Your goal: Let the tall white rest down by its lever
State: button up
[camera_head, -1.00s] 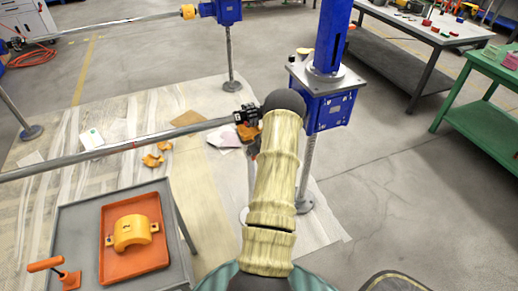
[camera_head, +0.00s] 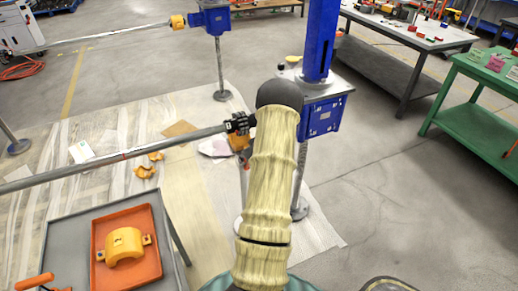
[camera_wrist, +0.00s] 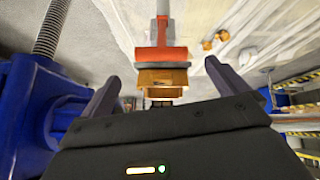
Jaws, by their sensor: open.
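My gripper (camera_wrist: 163,72) shows in the wrist view, its two dark fingers apart with nothing gripped. An orange block (camera_wrist: 162,80) shows between the fingers; I cannot tell how far beyond the tips it is. A red-and-grey part (camera_wrist: 160,52) and a grey post adjoin it. In the head view, an orange part (camera_head: 238,142) sits under the dark end of a long grey shaft. A pale post with a round foot (camera_head: 239,226) shows below, mostly hidden by my arm. This may be the white rest. I cannot make out its lever. My arm hides the gripper in this view.
A blue jack (camera_head: 322,118) stands close right of my arm; blue housing (camera_wrist: 35,110) is near the left finger. The long shaft (camera_head: 120,155) crosses at left. A grey cart (camera_head: 70,230) holds an orange tray (camera_head: 98,275). A green bench (camera_head: 485,125) stands right; floor between is open.

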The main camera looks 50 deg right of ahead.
jog(key=v, duration=1)
jog(key=shift+r, duration=0.35)
jog(key=shift+s, duration=0.15)
